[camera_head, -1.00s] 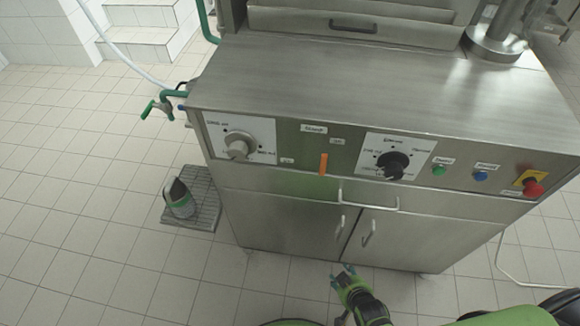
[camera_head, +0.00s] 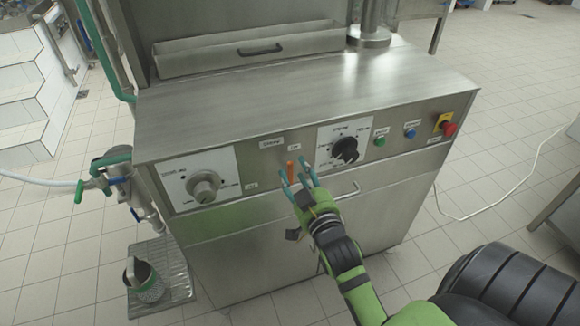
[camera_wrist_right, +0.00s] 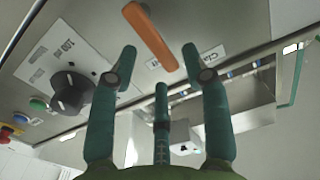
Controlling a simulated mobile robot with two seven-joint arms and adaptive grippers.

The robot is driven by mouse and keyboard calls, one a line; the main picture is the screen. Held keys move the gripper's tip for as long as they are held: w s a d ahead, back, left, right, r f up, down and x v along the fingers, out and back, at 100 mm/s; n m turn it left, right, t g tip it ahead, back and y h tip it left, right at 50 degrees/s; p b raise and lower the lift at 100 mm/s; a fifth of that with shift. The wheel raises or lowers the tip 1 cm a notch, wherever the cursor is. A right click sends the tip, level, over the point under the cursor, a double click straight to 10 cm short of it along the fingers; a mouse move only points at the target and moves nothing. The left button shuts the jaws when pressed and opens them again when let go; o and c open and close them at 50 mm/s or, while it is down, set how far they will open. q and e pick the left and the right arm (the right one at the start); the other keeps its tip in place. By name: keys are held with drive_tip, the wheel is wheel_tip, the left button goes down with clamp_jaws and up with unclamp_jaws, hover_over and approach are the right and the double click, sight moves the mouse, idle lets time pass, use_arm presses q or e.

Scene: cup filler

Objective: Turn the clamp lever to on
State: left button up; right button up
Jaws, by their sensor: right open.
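The clamp lever is a small orange bar (camera_head: 290,170) on the front panel of the steel machine, between the two white dial plates, under a label. It stands nearly upright in the head view. In the right wrist view the orange lever (camera_wrist_right: 149,36) lies just beyond the fingertips, with a label beside it. My right gripper (camera_head: 297,177) is open and empty, its teal fingers spread close in front of the lever. In the right wrist view the gripper (camera_wrist_right: 160,62) shows the lever between and ahead of its fingers; I cannot see contact. My left gripper is out of view.
A black knob (camera_head: 345,150) sits right of the lever and a grey knob (camera_head: 203,187) left of it. Green (camera_head: 379,141) and blue (camera_head: 410,133) buttons and a red stop button (camera_head: 449,129) are further right. A door handle (camera_head: 347,192) is below.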

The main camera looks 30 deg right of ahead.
sight(293, 169)
drive_tip(key=x, duration=0.3)
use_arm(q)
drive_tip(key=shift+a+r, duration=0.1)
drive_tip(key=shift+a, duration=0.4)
use_arm(e)
drive_tip(key=shift+w, duration=0.1)
drive_tip(key=shift+a, duration=0.1)
clamp_jaws()
